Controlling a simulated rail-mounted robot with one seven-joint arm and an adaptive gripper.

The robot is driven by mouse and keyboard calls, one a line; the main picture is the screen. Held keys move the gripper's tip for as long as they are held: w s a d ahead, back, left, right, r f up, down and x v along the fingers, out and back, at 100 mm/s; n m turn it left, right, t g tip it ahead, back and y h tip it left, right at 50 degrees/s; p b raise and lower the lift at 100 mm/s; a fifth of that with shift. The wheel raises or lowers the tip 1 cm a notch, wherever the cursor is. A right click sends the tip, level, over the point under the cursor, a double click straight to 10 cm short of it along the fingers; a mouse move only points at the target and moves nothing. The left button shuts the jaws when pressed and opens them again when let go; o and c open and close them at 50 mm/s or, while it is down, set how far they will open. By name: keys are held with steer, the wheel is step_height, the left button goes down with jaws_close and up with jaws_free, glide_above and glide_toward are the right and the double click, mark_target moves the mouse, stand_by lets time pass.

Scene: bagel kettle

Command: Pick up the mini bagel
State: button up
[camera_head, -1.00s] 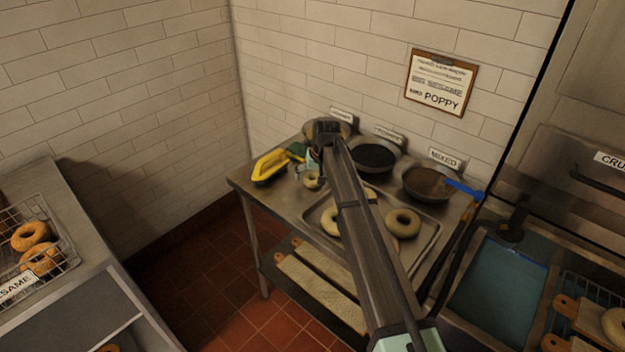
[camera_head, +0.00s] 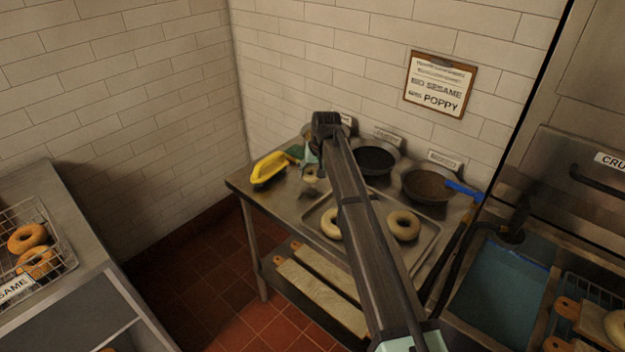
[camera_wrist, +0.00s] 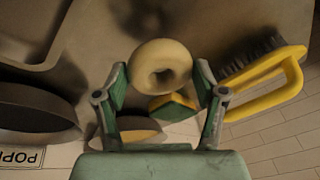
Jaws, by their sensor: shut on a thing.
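The mini bagel (camera_wrist: 158,68) is a small pale ring between the two fingers of my gripper (camera_wrist: 160,82) in the wrist view. In the head view the bagel (camera_head: 310,175) shows small below the gripper (camera_head: 312,160), over the left part of the steel table (camera_head: 262,205). It appears held just above the table. My arm hides part of the tray and the table behind it.
A yellow-handled brush (camera_head: 268,168) lies left of the bagel; it also shows in the wrist view (camera_wrist: 268,98). A sheet tray (camera_head: 425,245) holds pale bagels (camera_head: 403,225) to the right. Bowls of poppy (camera_head: 375,160) and mixed topping (camera_head: 428,183) stand at the back.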

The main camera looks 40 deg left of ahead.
step_height(320, 180, up, 17)
steer(key=b, duration=0.3)
